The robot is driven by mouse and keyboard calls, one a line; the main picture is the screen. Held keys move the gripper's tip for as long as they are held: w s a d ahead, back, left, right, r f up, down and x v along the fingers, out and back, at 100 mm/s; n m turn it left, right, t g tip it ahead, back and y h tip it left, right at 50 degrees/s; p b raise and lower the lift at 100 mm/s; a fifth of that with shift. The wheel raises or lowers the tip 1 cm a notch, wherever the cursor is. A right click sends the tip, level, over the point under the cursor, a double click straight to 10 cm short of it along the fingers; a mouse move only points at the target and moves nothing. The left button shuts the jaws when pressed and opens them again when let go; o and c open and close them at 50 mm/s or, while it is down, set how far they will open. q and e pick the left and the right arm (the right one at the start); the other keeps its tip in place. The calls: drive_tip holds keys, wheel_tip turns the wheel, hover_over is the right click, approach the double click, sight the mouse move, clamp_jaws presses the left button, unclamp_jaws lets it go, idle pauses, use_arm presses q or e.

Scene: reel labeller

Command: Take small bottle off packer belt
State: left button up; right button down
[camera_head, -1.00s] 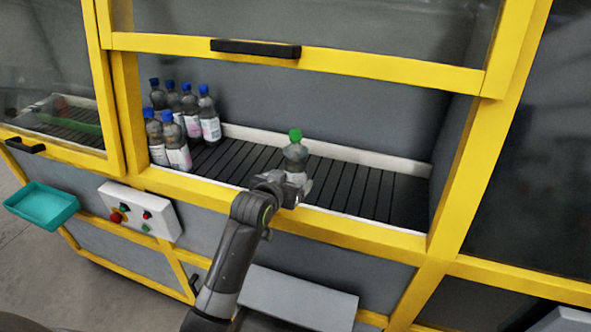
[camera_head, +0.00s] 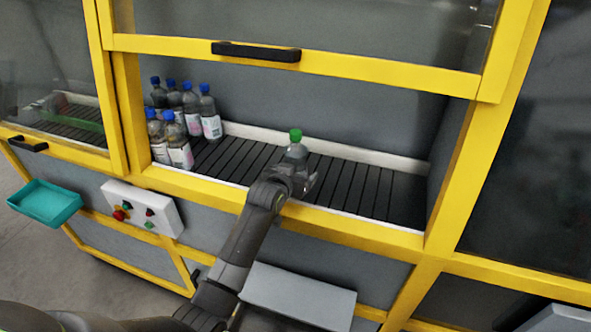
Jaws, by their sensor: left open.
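A small clear bottle with a green cap (camera_head: 295,150) stands upright on the dark slatted packer belt (camera_head: 345,185), apart from the other bottles. My left gripper (camera_head: 304,180) is at the bottle's lower part, on its near side. Its jaws are open, and the bottle's lower part is partly hidden behind the gripper and wrist. I cannot tell whether the fingers touch the bottle. My right gripper is not in view.
Several blue-capped bottles (camera_head: 208,115) stand grouped at the belt's left end. A yellow frame (camera_head: 340,225) borders the opening, with a raised guard and black handle (camera_head: 256,51) above. A teal tray (camera_head: 45,203) and a button box (camera_head: 142,208) are at left. The belt's right side is clear.

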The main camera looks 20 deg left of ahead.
use_arm(q)
drive_tip(key=c, duration=1.4)
drive_tip(key=shift+r, duration=0.1)
drive_tip(key=shift+w, duration=0.1)
